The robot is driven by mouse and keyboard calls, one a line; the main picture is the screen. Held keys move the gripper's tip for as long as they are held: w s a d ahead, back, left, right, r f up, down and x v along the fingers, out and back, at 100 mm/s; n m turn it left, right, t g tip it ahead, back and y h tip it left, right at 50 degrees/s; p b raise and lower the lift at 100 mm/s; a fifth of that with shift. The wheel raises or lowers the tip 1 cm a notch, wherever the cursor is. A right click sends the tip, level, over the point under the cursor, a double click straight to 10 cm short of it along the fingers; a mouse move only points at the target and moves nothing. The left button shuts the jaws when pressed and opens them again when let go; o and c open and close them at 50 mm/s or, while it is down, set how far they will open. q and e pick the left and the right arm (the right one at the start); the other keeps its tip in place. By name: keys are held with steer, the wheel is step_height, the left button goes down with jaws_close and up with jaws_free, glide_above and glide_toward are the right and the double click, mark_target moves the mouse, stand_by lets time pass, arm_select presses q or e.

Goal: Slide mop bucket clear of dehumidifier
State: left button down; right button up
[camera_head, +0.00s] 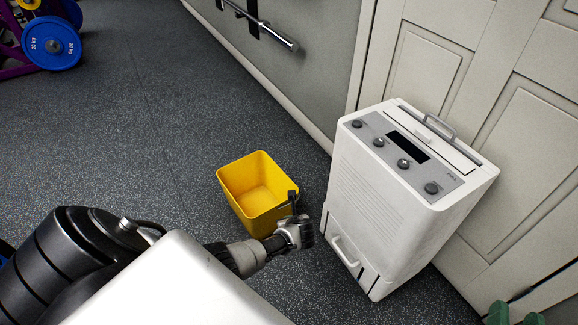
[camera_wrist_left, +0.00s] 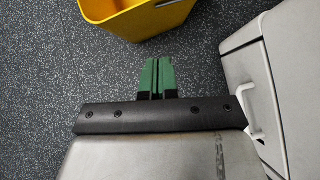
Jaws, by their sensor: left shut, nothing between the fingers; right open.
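The yellow mop bucket (camera_head: 248,182) stands upright and empty on the dark floor, left of the white dehumidifier (camera_head: 375,200), with a floor gap between them. My left arm reaches in beside the bucket's near right corner, hiding part of it. In the left wrist view my left gripper (camera_wrist_left: 157,76) is shut and empty, its green fingers pointing towards the bucket (camera_wrist_left: 130,20), which looks a little apart from them. The dehumidifier (camera_wrist_left: 250,70) is close on the right there. My right gripper (camera_head: 514,316) is open at the bottom right edge, largely cut off.
A panelled pale door (camera_head: 525,150) stands behind the dehumidifier. A wall with a metal bar (camera_head: 270,33) runs along the back. A rack with blue weight plates (camera_head: 52,43) is at the far left. The floor (camera_head: 130,120) left of the bucket is clear.

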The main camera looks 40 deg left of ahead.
arm_select(q)
steer(key=c, duration=1.7)
jaws_free()
steer(key=shift+d, duration=0.1)
steer(key=o, duration=0.5)
steer(key=d+n+t+h, duration=0.1)
steer(key=d, duration=0.2)
steer(key=shift+d+r, duration=0.15)
steer(key=shift+d, duration=0.2)
steer(key=shift+c, duration=0.2)
steer(key=s+d+r+n+t+h, duration=0.35)
steer(key=d+r+n+h, duration=0.35)
steer(key=d+r+n, duration=0.5)
steer(key=s+d+r+n+t+h, duration=0.1)
steer(key=s+r+n+t, duration=0.3)
steer(key=r, duration=0.8)
steer(key=s+d+r+n+t+h, duration=0.2)
steer(key=s+d+r+n+t, duration=0.2)
steer(key=r, duration=0.9)
steer(key=shift+s+r+n, duration=0.3)
steer(key=shift+s+n, duration=0.3)
steer(key=shift+s, duration=0.15)
